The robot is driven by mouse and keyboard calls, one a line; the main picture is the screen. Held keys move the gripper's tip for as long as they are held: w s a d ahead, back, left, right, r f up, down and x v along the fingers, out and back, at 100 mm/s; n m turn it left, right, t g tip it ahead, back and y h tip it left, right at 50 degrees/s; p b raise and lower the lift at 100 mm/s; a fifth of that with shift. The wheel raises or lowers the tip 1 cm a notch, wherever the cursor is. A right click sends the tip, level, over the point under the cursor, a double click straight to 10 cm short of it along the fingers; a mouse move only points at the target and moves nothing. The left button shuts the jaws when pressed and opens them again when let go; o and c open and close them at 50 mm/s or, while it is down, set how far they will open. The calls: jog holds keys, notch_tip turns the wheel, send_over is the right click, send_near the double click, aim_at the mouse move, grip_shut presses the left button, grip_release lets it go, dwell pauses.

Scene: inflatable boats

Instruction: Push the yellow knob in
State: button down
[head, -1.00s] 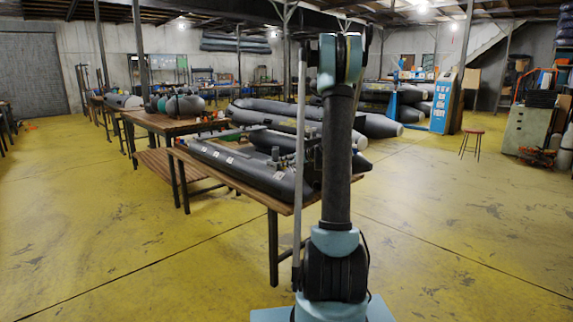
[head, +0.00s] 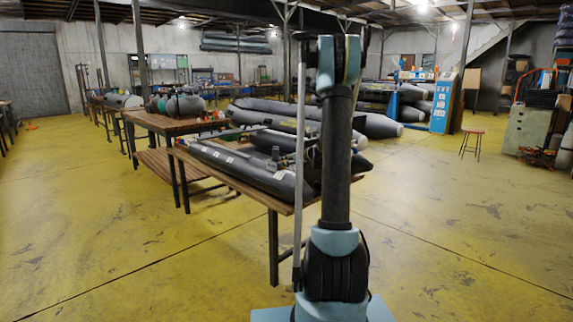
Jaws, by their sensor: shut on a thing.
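I cannot make out a yellow knob in the head view. A grey inflatable boat (head: 235,165) lies on the near wooden table, with small fittings on top that are too small to tell apart. My arm rises in front of its right end and hides part of it. I cannot make out my gripper; the upper part of my arm may hide it. What it touches does not show.
The near table's wooden top (head: 215,181) has a clear edge. Another wooden table (head: 150,120) with grey parts stands behind. A red stool (head: 472,142), blue stand (head: 443,103) and grey cabinet (head: 527,130) stand at right. Yellow floor is open on both sides.

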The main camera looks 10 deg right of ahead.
jog(key=c, duration=1.5)
grip_release()
jog(key=v, duration=1.2)
jog(key=shift+d+f, duration=0.1)
jog(key=shift+f, duration=0.05)
